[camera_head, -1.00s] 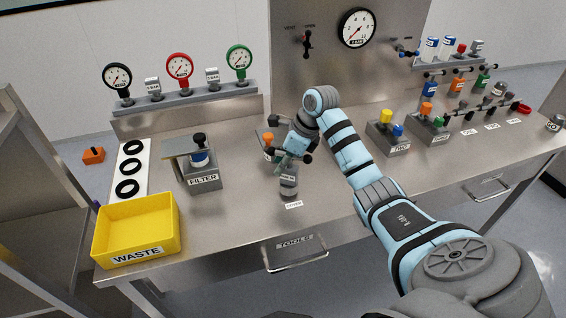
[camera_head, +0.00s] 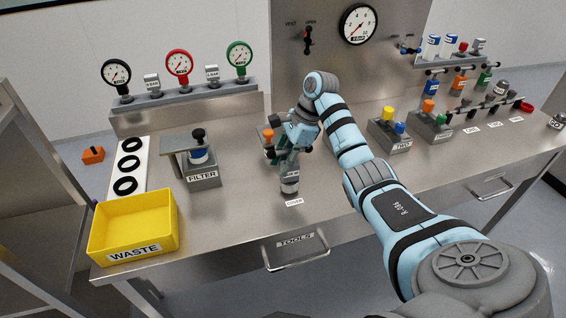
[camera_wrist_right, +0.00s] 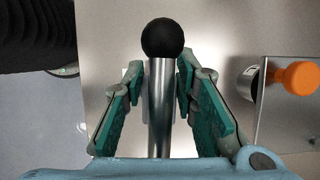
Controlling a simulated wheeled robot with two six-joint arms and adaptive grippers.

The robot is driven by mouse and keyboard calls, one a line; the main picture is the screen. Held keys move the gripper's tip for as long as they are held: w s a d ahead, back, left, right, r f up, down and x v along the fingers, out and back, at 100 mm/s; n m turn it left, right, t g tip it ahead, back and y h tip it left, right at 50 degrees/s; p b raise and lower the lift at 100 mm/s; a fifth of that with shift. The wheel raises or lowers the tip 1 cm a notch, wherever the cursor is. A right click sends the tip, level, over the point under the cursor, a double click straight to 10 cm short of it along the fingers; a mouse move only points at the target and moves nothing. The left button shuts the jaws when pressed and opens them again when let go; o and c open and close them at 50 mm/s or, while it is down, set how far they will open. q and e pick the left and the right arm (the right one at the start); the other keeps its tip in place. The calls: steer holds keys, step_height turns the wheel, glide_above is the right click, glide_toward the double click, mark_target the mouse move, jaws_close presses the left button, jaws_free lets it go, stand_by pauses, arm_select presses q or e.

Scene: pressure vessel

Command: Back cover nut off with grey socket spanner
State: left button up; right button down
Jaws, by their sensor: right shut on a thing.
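My right gripper (camera_head: 288,158) points down over the bench and is shut on a metal bar. In the right wrist view, the bar of the spanner (camera_wrist_right: 160,100), with a black ball end, runs between the teal finger pads (camera_wrist_right: 162,105). Below the gripper in the head view is a grey cylinder (camera_head: 289,186) behind the label COVER (camera_head: 294,202). The fingers overlap its top, so I cannot see the nut or tell whether the socket is seated on it. My left gripper is not in view.
An orange knob (camera_wrist_right: 300,76) on a plate stands beside the gripper. The filter block (camera_head: 203,178) and yellow waste bin (camera_head: 165,222) are to the left. Coloured T-handled tools (camera_head: 460,82) stand in a rack at the right. The front bench between is clear.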

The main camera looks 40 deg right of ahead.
steer(key=shift+r+p, duration=3)
steer(key=shift+r, duration=0.6)
steer(key=shift+f, duration=0.1)
